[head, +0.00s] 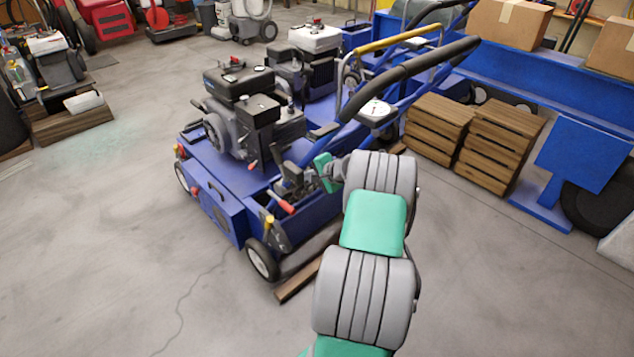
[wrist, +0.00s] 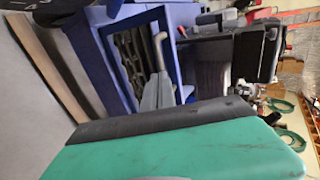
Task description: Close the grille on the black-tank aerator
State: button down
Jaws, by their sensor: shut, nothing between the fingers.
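The black-tank aerator (head: 235,190) is the nearest machine in the head view, a blue body with a black engine and black tank (head: 238,82) on top. How far the grille stands open is not clear. In the wrist view my grey gripper fingers (wrist: 158,65) are shut and empty, in front of the grille. Whether they touch it I cannot tell.
A second aerator with a white tank (head: 315,38) stands close behind. Handlebars (head: 415,68) rise over my forearm. Wooden crates (head: 437,125) and a blue stand (head: 585,155) are to the right.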

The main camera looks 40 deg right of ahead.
jog(key=shift+w, duration=0.15)
jog(key=shift+w+r+p, duration=0.15)
jog(key=shift+w+p, duration=0.2)
jog(key=shift+w, duration=0.9)
jog(key=shift+w+r+p, duration=0.15)
jog(key=shift+w+p, duration=0.15)
jog(key=shift+w, duration=0.9)
